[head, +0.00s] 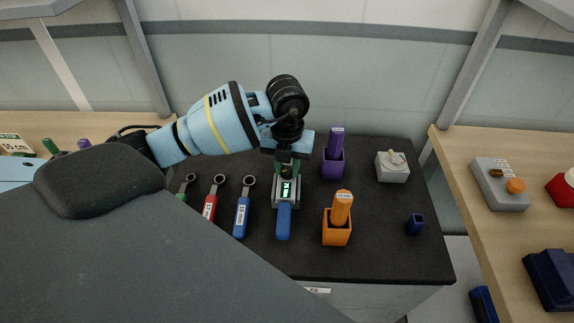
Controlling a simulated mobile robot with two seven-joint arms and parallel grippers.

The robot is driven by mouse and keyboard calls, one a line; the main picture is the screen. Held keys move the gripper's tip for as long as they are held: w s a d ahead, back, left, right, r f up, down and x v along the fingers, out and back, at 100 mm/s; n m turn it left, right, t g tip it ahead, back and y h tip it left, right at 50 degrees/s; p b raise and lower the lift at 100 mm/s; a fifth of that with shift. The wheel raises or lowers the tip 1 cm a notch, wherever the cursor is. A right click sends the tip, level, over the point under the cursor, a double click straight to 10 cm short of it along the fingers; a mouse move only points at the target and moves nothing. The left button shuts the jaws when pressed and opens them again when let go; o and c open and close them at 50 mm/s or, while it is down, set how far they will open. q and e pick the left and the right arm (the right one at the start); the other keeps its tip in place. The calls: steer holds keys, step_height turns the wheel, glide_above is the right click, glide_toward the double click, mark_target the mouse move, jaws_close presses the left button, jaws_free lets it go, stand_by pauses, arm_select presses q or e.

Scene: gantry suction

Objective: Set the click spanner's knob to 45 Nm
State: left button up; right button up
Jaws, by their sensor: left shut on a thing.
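The click spanner (284,222) lies at the middle of the dark bench mat, its blue handle toward me. A grey block with a small lit display (287,190) sits at its upper part; the reading is too small to make out. My left gripper (287,166) comes down from above at the far end of this block. It is shut on a small dark part there, which seems to be the spanner's knob; the fingers mostly hide it. My right gripper is not in view.
Spanners with green, red (209,208) and blue (242,217) handles lie to the left. A purple holder (332,165), an orange holder (336,236), a grey box (393,172) and a small navy cup (415,225) stand to the right. The mat's right front is clear.

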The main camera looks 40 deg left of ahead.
arm_select(q)
steer(key=m, duration=0.5)
steer(key=shift+m, duration=0.4)
steer(key=m, duration=0.6)
steer(key=shift+b, duration=0.3)
steer(key=m, duration=0.4)
steer(key=shift+b, duration=0.35)
steer(key=m+b, duration=0.1)
steer(key=m, duration=0.3)
steer(key=shift+m+b, duration=0.35)
steer(key=shift+m, duration=1.15)
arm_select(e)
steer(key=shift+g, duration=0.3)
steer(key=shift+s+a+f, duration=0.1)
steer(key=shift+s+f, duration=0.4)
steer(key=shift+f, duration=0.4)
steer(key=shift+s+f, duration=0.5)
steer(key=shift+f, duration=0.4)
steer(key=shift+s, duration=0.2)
arm_select(q)
steer(key=o, duration=1)
steer(key=shift+w, duration=0.1)
